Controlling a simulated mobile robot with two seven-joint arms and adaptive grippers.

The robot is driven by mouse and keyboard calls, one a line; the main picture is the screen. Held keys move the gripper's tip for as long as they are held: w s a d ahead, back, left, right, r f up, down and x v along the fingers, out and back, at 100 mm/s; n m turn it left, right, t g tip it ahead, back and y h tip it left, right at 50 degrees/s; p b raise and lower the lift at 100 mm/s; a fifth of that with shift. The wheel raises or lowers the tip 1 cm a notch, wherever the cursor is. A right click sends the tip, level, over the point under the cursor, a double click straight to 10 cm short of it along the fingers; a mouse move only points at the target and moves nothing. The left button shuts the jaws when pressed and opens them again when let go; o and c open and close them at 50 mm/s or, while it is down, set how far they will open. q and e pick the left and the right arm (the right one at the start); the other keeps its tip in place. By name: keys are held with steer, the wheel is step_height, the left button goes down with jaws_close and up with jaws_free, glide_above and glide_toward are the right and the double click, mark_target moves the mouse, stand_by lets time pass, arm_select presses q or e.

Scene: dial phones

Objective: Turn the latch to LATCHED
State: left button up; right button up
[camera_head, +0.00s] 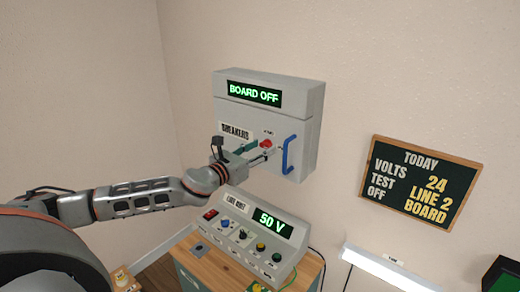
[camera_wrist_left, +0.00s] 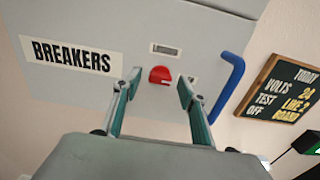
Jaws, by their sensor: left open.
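The red latch knob (camera_head: 266,143) is on the closed door of the grey breaker box (camera_head: 227,112). In the left wrist view the red latch knob (camera_wrist_left: 160,75) shows as a rounded red shape below a small label that is too small to read. My left gripper (camera_head: 263,152) is open in front of the door. In the left wrist view the fingers of my left gripper (camera_wrist_left: 160,82) stand one on each side of the knob, with a gap on both sides. How far the tips are from the door is hard to tell. My right gripper is not in view.
A blue handle (camera_head: 287,154) stands out from the door to the right of the knob. The box display (camera_head: 254,94) reads BOARD OFF. A test console (camera_head: 245,250) showing 50 V sits on a wooden bench below. A chalkboard (camera_head: 418,190) hangs at right.

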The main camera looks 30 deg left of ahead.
arm_select(q)
steer(key=c, duration=1.1)
